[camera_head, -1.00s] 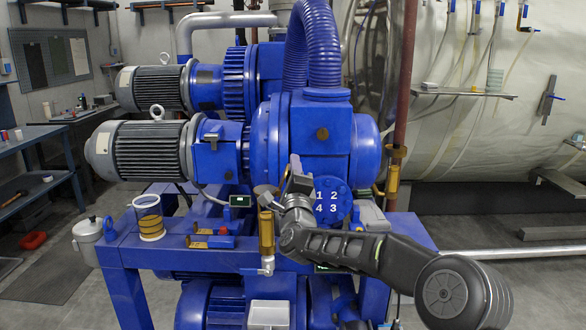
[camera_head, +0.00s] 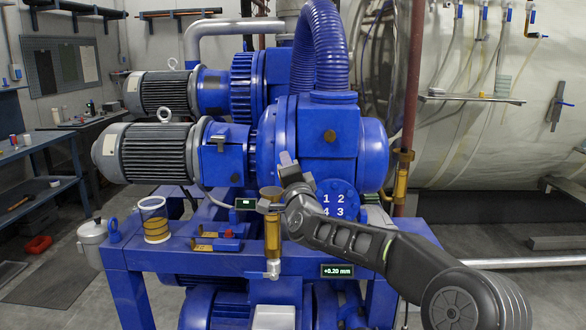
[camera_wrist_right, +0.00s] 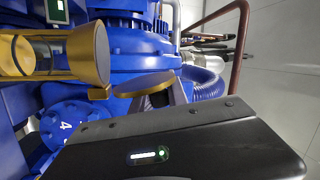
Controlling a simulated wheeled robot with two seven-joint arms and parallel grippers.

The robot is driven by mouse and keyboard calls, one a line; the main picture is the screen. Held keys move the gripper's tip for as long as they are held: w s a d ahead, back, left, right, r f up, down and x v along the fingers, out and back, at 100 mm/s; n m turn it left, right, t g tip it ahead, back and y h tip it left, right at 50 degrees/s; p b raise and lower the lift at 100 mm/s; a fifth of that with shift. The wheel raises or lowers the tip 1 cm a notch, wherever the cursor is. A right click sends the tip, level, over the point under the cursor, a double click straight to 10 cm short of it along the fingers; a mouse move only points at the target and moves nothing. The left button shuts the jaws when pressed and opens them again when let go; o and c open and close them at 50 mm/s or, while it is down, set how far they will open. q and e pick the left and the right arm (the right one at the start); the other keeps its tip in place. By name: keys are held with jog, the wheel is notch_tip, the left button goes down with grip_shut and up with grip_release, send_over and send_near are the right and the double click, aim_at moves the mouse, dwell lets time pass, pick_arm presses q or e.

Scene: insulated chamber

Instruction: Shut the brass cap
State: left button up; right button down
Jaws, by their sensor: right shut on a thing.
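The brass cap (camera_wrist_right: 145,87) shows in the right wrist view as a grey-faced disc with a brass rim. It stands apart at an angle to the flared end of a brass cylinder (camera_wrist_right: 88,55), near a small brass piece at the rim. In the head view the brass cylinder (camera_head: 272,238) stands upright at the front of the blue machine. My right gripper (camera_head: 287,167) is just above and right of its top. Its grey fingertip meets the cap's edge in the wrist view (camera_wrist_right: 178,91), and it is shut on the cap. My left gripper is out of view.
A blue dial (camera_head: 338,199) with numbers lies close right of the cylinder. A glass jar (camera_head: 155,220) and brass fittings (camera_head: 215,243) sit left on the blue frame (camera_head: 180,262). A display (camera_head: 337,271) reads +0.20 mm. A large blue hose (camera_head: 322,45) rises above.

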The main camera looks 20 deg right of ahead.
jog(key=n, duration=0.1)
jog(key=a+n+p, duration=0.1)
jog(key=n, duration=0.1)
jog(key=shift+w+a+r+g+y, duration=0.1)
jog(key=shift+w+a+g+y, duration=0.2)
jog(key=shift+y, duration=0.1)
jog(key=a+f+n+g+p, duration=0.1)
jog(key=n+p, duration=0.3)
jog(key=p, duration=0.1)
jog(key=w+a+f+n+g+p, duration=0.1)
jog(key=f+n+p, duration=0.1)
jog(key=n+p, duration=0.2)
jog(key=w+a+f+n+g+p, duration=0.1)
jog(key=n+p, duration=0.2)
jog(key=p, duration=0.2)
jog(key=shift+a+f+n+g+p, duration=0.15)
jog(key=shift+a+n+g+p, duration=0.15)
jog(key=shift+n, duration=0.1)
jog(key=c, duration=1.3)
grip_release()
jog(key=shift+s, duration=0.15)
jog(key=b+v, duration=0.2)
jog(key=v, duration=0.5)
jog(key=shift+s, duration=0.3)
